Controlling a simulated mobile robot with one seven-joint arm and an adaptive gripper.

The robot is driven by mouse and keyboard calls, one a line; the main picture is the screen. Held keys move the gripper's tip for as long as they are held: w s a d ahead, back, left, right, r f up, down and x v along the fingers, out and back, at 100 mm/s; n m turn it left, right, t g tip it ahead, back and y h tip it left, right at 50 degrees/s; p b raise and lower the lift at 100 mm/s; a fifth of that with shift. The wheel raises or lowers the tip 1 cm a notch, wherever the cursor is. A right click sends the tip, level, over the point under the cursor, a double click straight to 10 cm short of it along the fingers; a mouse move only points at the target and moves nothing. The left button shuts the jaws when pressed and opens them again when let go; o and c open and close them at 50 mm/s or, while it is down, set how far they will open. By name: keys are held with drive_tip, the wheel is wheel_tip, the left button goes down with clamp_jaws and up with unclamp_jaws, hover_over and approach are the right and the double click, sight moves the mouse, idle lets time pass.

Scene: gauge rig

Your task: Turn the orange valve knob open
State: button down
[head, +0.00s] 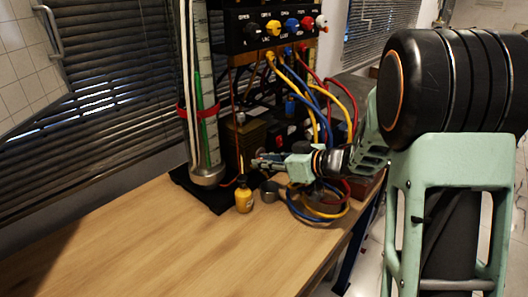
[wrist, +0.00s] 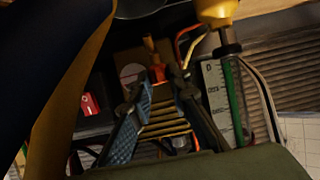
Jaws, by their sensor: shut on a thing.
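The orange valve knob (wrist: 158,73) shows in the wrist view between the tips of my gripper (wrist: 156,84). The gripper is shut on it, with one blue-grey padded finger on each side. A copper-orange stem stands just beyond the knob. In the head view my gripper (head: 257,163) reaches in from the right, level, with its tips at the front of a dark box low on the rig (head: 245,140). The knob is hidden there behind the fingers, so its angle is hard to read.
A glass tube with a scale (head: 204,120) stands left of the gripper. A small yellow bottle (head: 244,199) and a grey cup (head: 269,190) stand below it on the wooden table (head: 130,230). Coloured hoses (head: 318,95) hang close to the arm. The table's left is clear.

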drive_tip(key=shift+w+d+n+g+y+p, duration=0.15)
drive_tip(key=shift+n+g+y+p, duration=0.3)
drive_tip(key=shift+n+g+p, duration=1.2)
drive_tip(key=shift+w+a+n+g+y+p, duration=0.15)
drive_tip(key=shift+n+g+y+p, duration=0.25)
drive_tip(key=shift+n+g+p, duration=1.2)
drive_tip(key=shift+w+d+n+g+y+p, duration=0.15)
drive_tip(key=shift+n+g+y+p, duration=0.45)
drive_tip(key=shift+g+p, duration=1.15)
drive_tip(key=shift+f+n+p, duration=0.1)
drive_tip(key=shift+n+p, duration=0.35)
drive_tip(key=shift+p, duration=0.15)
drive_tip(key=c, duration=1.8)
unclamp_jaws()
drive_tip(key=shift+m+t, duration=0.3)
drive_tip(key=shift+t, duration=0.2)
